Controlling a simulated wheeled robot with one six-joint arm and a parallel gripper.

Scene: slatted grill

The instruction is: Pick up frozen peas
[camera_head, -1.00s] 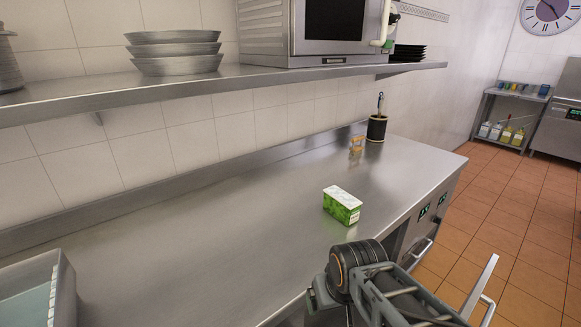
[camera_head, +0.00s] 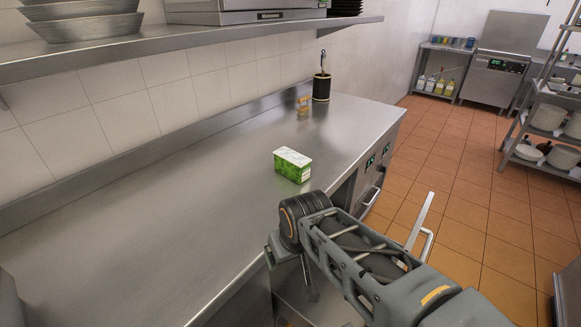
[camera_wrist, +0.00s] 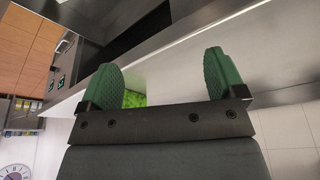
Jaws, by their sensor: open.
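A green box with a white top, which looks like the frozen peas (camera_head: 293,165), stands on the steel counter (camera_head: 190,215) near its right front edge. In the wrist view a small green part of the box (camera_wrist: 134,98) shows beside my left finger; the rest is hidden behind the finger and gripper body. My gripper (camera_wrist: 170,80) is open, with two green ribbed fingers spread apart and nothing between them. In the head view my arm is in front of the counter near the box, and the fingers cannot be made out there.
A black utensil holder (camera_head: 321,87) and a small orange-brown item (camera_head: 303,104) stand at the counter's far end. A steel shelf (camera_head: 200,42) with stacked bowls (camera_head: 82,22) hangs above. The counter left of the box is clear. A plate rack (camera_head: 545,130) stands at the right.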

